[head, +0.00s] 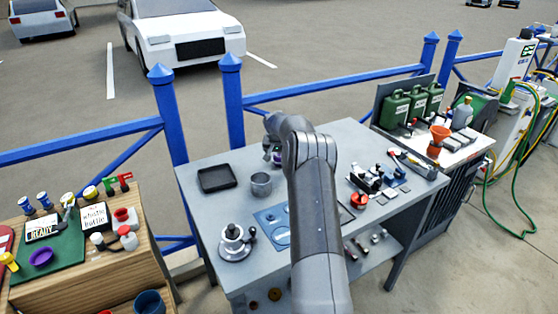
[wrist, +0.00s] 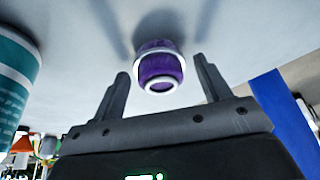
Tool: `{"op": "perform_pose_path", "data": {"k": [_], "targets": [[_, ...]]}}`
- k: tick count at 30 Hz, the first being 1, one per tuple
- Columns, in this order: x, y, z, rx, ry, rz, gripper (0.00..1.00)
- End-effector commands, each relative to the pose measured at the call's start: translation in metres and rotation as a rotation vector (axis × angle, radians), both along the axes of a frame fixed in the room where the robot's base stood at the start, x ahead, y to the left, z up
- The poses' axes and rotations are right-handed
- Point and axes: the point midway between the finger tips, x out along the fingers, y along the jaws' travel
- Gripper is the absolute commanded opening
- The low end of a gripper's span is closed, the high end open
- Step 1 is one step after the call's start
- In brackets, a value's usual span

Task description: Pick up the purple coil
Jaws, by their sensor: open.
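The purple coil (wrist: 160,66), a small purple spool-like piece with pale bands, is in the upper middle of the wrist view. It lies between the lines of the two fingers of my gripper (wrist: 163,80), which are apart with open space around the coil. No contact shows. In the head view, a small purple bit of the coil (head: 277,158) shows at the back of the grey bench, beside my gripper (head: 271,150). My arm hides part of that area.
On the grey bench (head: 215,222) are a black tray (head: 217,178), a grey cup (head: 261,184) and a metal fitting (head: 235,240). A purple ring (head: 41,257) lies on the left wooden stand. Blue railing runs behind the bench. A teal cylinder (wrist: 15,80) is close by in the wrist view.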

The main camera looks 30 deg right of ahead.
Motion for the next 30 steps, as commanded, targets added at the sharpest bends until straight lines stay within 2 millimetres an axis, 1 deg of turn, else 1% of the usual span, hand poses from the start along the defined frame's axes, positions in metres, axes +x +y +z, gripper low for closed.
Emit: {"op": "perform_pose_path", "data": {"k": [1,3,9,25,30], "targets": [[0.0019,-0.0008,-0.0051,0.001,-0.001,0.0,0.7],[0.0031,-0.0017,-0.0079,0.0,-0.001,0.0,0.7],[0.0031,-0.0016,-0.0078,0.0,-0.001,0.0,0.69],[0.0029,-0.0018,-0.0076,0.0,-0.001,0.0,0.26],[0.003,-0.0018,-0.0071,-0.001,-0.002,0.0,0.25]]}}
